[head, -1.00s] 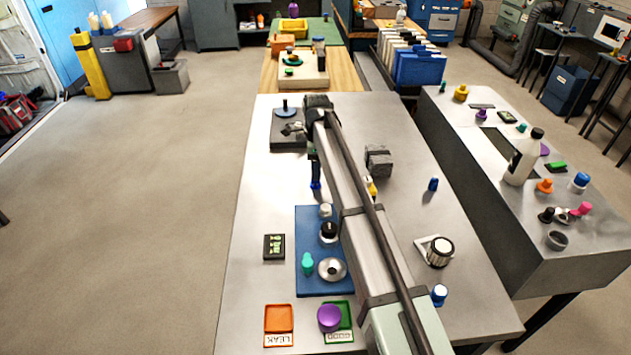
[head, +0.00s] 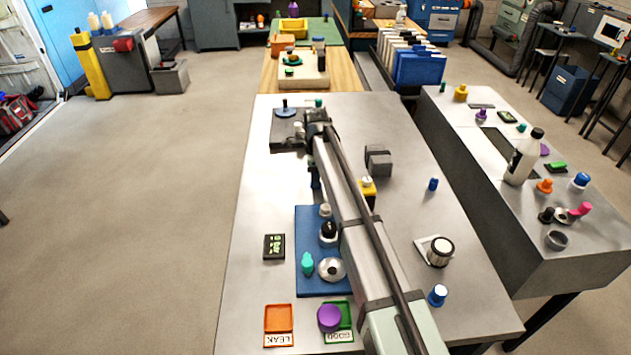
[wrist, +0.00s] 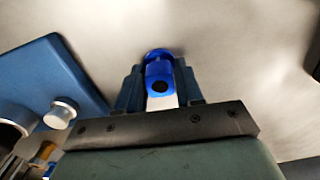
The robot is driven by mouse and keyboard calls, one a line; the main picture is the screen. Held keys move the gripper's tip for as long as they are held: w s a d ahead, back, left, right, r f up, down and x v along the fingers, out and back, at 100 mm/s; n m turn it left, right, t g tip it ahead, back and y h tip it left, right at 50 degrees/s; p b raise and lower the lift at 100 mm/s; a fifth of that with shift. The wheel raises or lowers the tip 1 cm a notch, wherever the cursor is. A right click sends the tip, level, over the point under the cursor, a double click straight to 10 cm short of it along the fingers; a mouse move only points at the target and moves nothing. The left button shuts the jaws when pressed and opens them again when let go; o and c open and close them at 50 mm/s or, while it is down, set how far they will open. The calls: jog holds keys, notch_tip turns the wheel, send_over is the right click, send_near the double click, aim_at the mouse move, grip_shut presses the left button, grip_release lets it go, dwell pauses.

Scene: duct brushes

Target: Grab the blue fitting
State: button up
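In the wrist view a blue fitting (wrist: 158,70), with a wide rim and a dark round hole, sits between the two dark blue-grey fingers of my gripper (wrist: 161,92). The fingers lie close along both its sides, with little or no gap showing. In the head view my gripper (head: 315,178) points down at the metal table just beyond the blue board, and the fitting there is mostly hidden by it. Whether the fitting touches the table is hard to tell. Two other blue pieces stand to the right, one at mid-table (head: 433,184) and one nearer (head: 438,295).
The blue board (head: 310,283) with several fittings lies close to my gripper. A yellow block (head: 367,194) and a grey block (head: 378,160) stand right of my arm. Orange (head: 278,318) and green (head: 347,318) trays lie at the front. The table's left strip is mostly clear.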

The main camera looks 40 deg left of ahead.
grip_shut()
